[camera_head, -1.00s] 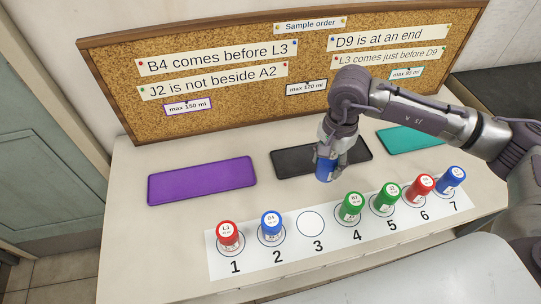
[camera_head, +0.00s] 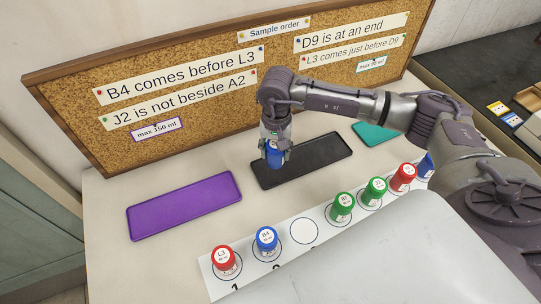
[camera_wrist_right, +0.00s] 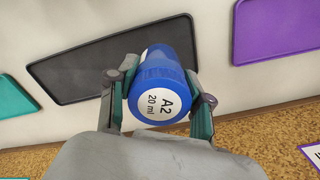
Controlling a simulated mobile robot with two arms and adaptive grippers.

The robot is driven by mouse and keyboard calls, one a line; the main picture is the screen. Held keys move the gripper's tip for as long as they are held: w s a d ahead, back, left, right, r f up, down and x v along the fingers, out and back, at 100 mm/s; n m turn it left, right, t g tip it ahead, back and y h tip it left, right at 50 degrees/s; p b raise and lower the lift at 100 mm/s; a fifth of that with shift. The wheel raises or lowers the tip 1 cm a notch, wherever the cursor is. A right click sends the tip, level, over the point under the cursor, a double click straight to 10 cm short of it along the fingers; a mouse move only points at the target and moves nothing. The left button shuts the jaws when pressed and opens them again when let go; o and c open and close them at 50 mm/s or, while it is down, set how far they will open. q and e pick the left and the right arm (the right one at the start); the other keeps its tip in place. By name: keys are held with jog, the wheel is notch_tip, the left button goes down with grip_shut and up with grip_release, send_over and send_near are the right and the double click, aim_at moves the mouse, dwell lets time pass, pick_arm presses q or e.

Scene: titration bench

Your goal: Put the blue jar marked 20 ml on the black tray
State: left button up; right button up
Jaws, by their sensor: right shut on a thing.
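My right gripper (camera_head: 274,148) is shut on a blue jar (camera_head: 274,158). In the right wrist view the jar (camera_wrist_right: 157,88) lies between the two fingers, and its white label reads "A2 20 ml". The black tray (camera_head: 318,161) lies flat on the bench. In the head view the jar appears over the tray's left end; its height above the tray is hard to tell. In the right wrist view the tray (camera_wrist_right: 75,75) shows behind the jar, bare where visible. My left gripper is not in view.
A purple tray (camera_head: 184,206) lies left of the black one and a teal tray (camera_head: 373,134) right of it. A white numbered strip (camera_head: 300,252) in front holds several red, blue and green jars, with spot 3 empty. The cork board (camera_head: 75,133) stands close behind.

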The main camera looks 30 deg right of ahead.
aim_at(271, 160)
jog(key=shift+w+a+f, duration=0.4)
jog(key=shift+w+a, duration=0.05)
notch_tip(271, 160, down, 4)
jog(key=shift+r+p, duration=0.1)
jog(key=shift+p, duration=0.75)
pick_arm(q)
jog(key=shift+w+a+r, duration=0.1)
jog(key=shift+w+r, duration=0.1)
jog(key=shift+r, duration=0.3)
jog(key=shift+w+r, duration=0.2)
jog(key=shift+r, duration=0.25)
pick_arm(e)
jog(key=shift+f+b, duration=0.25)
jog(key=shift+b, duration=0.05)
jog(key=o, duration=1.1)
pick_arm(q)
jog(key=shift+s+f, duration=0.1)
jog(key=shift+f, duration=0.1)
pick_arm(e)
jog(key=shift+r, duration=0.1)
